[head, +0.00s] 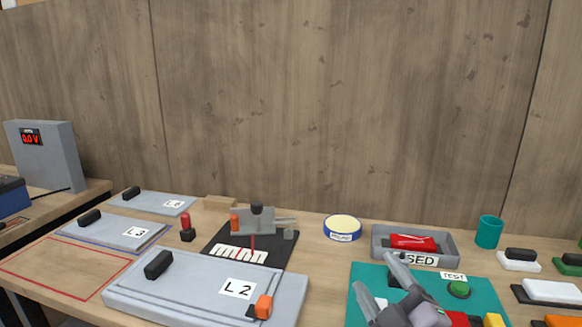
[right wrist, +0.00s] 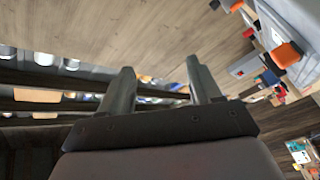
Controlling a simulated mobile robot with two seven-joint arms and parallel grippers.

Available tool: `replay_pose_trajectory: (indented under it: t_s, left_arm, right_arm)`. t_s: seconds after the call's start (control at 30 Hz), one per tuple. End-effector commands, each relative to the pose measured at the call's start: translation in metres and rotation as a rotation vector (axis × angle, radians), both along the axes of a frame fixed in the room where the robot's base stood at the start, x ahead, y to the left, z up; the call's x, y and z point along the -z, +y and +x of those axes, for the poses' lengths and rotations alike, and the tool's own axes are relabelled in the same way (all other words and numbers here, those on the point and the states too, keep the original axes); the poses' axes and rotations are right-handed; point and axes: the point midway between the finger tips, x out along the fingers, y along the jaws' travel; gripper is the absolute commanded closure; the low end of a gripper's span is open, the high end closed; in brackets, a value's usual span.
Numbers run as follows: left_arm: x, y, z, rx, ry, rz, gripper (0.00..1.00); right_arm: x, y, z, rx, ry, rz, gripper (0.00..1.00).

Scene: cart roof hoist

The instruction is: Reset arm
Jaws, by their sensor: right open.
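My right gripper (head: 378,281) shows at the bottom right of the head view, above the teal mat (head: 489,293). Its two fingers are spread apart with nothing between them. My left gripper is not in the head view.
A grey L2 panel (head: 200,282) with a black handle lies at front centre. Behind it are a black plate with a grey fixture (head: 258,221), a round tin (head: 342,228) and a grey USED tray (head: 381,243) holding a red object. A teal cup (head: 488,232) stands right.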

Motion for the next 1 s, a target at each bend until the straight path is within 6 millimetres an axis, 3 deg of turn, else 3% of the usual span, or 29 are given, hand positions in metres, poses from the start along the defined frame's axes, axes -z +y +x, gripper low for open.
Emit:
replay_pose_trajectory:
  t_s: [0.03, 0.2, 0.4, 0.6, 0.8, 1.0]
  left_arm:
    - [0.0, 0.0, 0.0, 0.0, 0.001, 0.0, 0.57]
    - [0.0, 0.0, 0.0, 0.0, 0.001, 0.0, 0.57]
    - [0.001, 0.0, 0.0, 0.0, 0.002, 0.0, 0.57]
    - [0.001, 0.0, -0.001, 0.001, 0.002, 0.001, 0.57]
    - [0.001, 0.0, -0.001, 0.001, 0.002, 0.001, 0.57]
    - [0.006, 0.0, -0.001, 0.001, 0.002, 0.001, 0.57]
  right_arm:
    - [0.026, -0.014, -0.009, 0.052, 0.122, 0.066, 0.37]
    - [0.108, -0.053, -0.054, 0.228, 0.523, 0.252, 0.37]
    - [0.181, -0.079, -0.132, 0.401, 0.934, 0.4, 0.37]
    - [0.215, -0.088, -0.201, 0.517, 1.212, 0.476, 0.37]
    - [0.232, -0.092, -0.263, 0.611, 1.439, 0.521, 0.37]
    - [0.256, -0.087, -0.238, 0.549, 1.341, 0.547, 0.37]
